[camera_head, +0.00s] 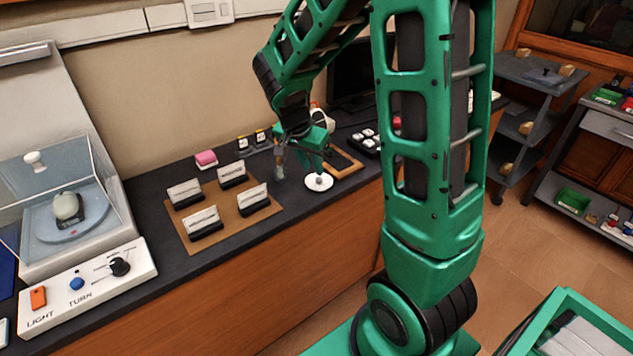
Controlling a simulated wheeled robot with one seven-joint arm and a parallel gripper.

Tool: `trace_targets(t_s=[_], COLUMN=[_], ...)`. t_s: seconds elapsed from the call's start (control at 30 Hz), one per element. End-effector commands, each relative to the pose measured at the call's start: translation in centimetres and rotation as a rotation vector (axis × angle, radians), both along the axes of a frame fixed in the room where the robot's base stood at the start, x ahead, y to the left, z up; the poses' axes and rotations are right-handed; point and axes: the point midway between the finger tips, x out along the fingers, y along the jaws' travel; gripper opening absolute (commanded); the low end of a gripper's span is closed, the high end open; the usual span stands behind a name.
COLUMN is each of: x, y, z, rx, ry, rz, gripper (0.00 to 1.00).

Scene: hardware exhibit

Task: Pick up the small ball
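A small whitish round thing, which looks like the small ball (320,180), sits on a white dish (311,186) on the dark counter. My gripper (302,170) hangs from the green arm just above and left of the dish. Its two fingers look spread apart, one near the dish and one to the left. Nothing shows between them. I cannot tell whether the nearer finger touches the ball or dish. A larger pale round object (66,206) stands inside a clear case at the left.
A brown board (222,213) with several card holders lies left of the dish. A wood-edged dark tablet (343,162) lies right behind it. My arm column hides the counter's right part.

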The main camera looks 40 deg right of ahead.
Motion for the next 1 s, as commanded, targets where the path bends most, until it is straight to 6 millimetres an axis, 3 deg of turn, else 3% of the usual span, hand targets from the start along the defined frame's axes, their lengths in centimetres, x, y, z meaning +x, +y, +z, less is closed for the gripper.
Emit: trace_targets(t_s=[0.23, 0.5, 0.83, 0.93, 1.0], x=[0.1, 0.4, 0.6, 0.6, 0.6], y=[-0.7, -2.2, -2.4, -2.4, -2.4], z=[-1.6, -4.9, -5.4, -5.4, -5.4], rx=[0.001, 0.000, 0.001, 0.001, 0.001], ry=[0.003, 0.004, 0.000, 0.000, 0.000], rz=[-0.002, -0.002, -0.001, -0.001, -0.001], gripper=[0.25, 0.25, 0.25, 0.04, 0.00])
